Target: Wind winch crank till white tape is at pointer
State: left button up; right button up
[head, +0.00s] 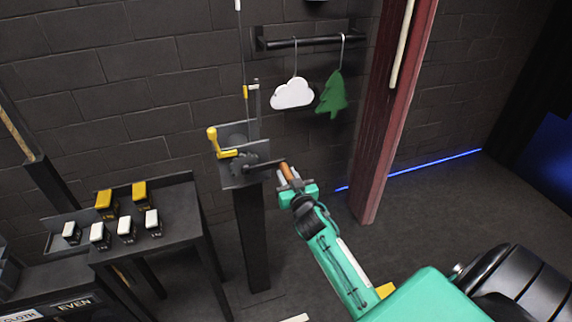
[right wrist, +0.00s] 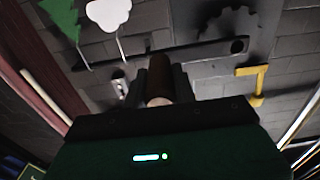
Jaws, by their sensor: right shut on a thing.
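The winch (head: 236,172) stands on a dark post, with a toothed gear and a yellow lever (head: 217,143) on its plate. Its dark crank arm (head: 264,164) points right and ends in a brown handle (head: 286,171). My right gripper (head: 291,183) is shut on that handle; the handle also shows between the fingers in the right wrist view (right wrist: 160,70). A thin rope rises from the winch. A white mark, probably the tape, is on it at the top edge (head: 238,5). A yellow mark (head: 245,91) is lower, beside a small pale pointer (head: 253,87). My left gripper is not in view.
A rail (head: 300,42) on the wall holds a white cloud (head: 292,93) and a green tree (head: 332,94). A red column (head: 392,110) stands right of the winch. A dark table (head: 180,194) with several yellow and white blocks is at left.

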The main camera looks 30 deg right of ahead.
jog(key=shift+f, duration=0.1)
jog(key=f+b, duration=0.1)
jog(key=a+f+b, duration=0.1)
jog(key=f, duration=0.1)
jog(key=f+b, duration=0.2)
jog(key=shift+w+a, duration=0.15)
jog(key=shift+a, duration=0.1)
